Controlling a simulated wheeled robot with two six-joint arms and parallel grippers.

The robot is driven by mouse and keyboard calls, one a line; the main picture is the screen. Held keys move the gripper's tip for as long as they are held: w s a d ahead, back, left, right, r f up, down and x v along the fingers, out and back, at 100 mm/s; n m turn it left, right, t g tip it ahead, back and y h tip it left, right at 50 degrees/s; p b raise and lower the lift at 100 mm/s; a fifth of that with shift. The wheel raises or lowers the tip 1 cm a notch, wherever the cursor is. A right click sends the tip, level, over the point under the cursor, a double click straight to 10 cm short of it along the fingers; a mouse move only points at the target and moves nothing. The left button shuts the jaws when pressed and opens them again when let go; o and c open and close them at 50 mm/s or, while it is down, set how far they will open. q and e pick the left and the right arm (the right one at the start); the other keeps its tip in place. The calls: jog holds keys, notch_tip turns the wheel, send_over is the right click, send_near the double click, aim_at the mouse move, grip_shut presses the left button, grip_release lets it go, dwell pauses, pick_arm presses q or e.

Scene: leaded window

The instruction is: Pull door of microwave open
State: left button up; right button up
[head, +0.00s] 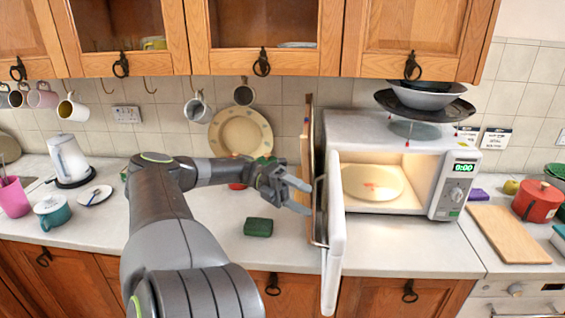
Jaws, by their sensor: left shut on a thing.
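The white microwave (352,130) stands on the counter at right of centre. Its door (336,240) is swung wide open toward me, seen nearly edge-on, and its lit inside shows a round plate (372,182). A metal bar handle (319,235) runs down the door's left side. My left gripper (308,199) is at this handle from the left, its fingers shut on it; the exact contact is hard to see. My right gripper is not in view.
A green sponge (258,227) lies on the counter below my left gripper. Wooden boards (306,150) stand left of the microwave. Bowls (425,97) are stacked on its top. A cutting board (510,233) and a red pot (537,202) are at right. The counter before the microwave is clear.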

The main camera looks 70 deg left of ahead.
pick_arm(q)
jog(key=shift+s+a+r+b, duration=0.25)
jog(key=shift+s+a+b, duration=0.05)
jog(key=shift+s+a, duration=0.6)
jog(key=c, duration=0.4)
jog(key=a, duration=0.1)
jog(key=s+a+b, duration=0.1)
jog(key=shift+s+a+f, duration=0.3)
jog(key=shift+a+f, duration=0.05)
jog(key=shift+c, duration=0.2)
